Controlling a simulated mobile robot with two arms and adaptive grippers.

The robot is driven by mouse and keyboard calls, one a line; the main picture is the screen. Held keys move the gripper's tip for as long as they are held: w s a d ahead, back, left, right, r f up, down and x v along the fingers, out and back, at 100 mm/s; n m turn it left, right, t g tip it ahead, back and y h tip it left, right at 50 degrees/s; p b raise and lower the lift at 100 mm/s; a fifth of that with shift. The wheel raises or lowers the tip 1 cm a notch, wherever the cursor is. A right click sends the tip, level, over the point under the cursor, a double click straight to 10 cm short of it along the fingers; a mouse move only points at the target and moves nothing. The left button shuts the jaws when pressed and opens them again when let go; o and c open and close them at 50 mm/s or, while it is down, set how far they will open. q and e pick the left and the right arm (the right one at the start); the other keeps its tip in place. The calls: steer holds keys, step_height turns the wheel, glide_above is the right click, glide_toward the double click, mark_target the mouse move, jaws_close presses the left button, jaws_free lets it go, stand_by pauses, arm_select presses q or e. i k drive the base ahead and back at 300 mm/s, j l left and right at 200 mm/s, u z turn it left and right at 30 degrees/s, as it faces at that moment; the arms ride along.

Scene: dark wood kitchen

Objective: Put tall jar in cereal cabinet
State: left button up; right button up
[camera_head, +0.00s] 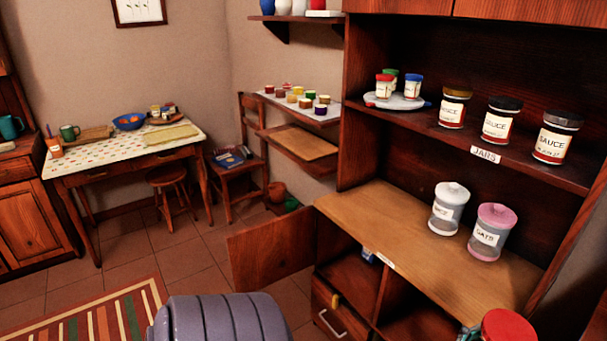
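Two lidded jars stand upright on the wooden counter (365,215) of the cabinet at right: a jar with a white lid (448,208) and a jar with a pink lid labelled OATS (490,232). I cannot tell which one is the tall jar. A red-lidded container (507,325) is cut off by the bottom edge. Below the counter, a wooden door (271,247) stands open beside a compartment (352,277). A small label (385,260) on the counter's front edge is too small to read.
Sauce jars (502,120) and a round tray (398,101) with small jars stand on the upper shelf, labelled JARS. A drawer (328,318) is below. A patterned table (122,148), stool (167,178) and chair (235,165) are at left. Tiled floor (190,255) between is clear.

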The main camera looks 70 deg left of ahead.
mark_target(359, 283)
steer(key=i+j+u, duration=0.15)
steer(key=j+u, duration=0.2)
steer(key=i+j+u, duration=0.2)
steer(key=u, duration=0.15)
steer(key=i+j+u, duration=0.25)
steer(key=u, duration=0.15)
steer(key=i+j, duration=0.15)
